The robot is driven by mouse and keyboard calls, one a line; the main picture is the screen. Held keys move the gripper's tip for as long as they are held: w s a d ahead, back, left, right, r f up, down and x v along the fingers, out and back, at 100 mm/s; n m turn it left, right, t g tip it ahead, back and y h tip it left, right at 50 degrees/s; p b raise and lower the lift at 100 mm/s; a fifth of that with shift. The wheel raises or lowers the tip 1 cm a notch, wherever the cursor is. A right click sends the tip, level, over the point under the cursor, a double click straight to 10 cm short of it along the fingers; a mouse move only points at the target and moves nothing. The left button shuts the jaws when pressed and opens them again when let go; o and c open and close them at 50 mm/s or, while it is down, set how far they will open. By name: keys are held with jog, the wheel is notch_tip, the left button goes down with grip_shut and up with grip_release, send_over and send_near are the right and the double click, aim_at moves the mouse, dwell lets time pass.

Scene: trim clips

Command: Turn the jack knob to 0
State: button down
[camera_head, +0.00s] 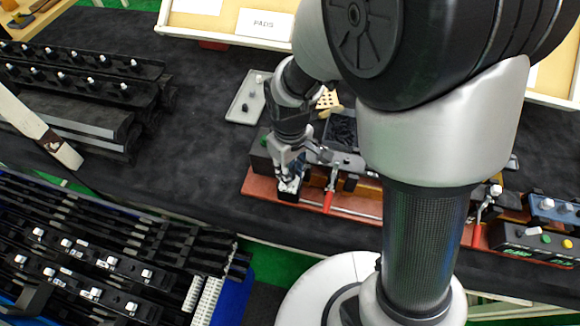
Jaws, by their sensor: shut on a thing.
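My gripper (287,172) points down at the left end of a reddish-brown base board (250,184). It is shut at the top of a small black block (288,196) with a pale top. The jack knob seems to be what is between the fingers, but it is mostly hidden by them. I cannot read any scale or the knob's angle from here.
Red-handled clamps (329,200) stand on the board just right of the gripper. A grey tray (246,98) lies behind. A control box with buttons (530,240) is at the right. Black trim strips (90,80) fill the left, with bare dark table between.

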jog(key=m, duration=0.5)
jog(key=shift+m+p, duration=0.3)
jog(key=shift+p, duration=0.05)
jog(key=m, duration=0.5)
jog(key=shift+m, duration=0.4)
jog(key=shift+p, duration=0.3)
jog(key=c, duration=1.3)
grip_release()
jog(key=shift+c, duration=0.2)
notch_tip(320, 180, up, 12)
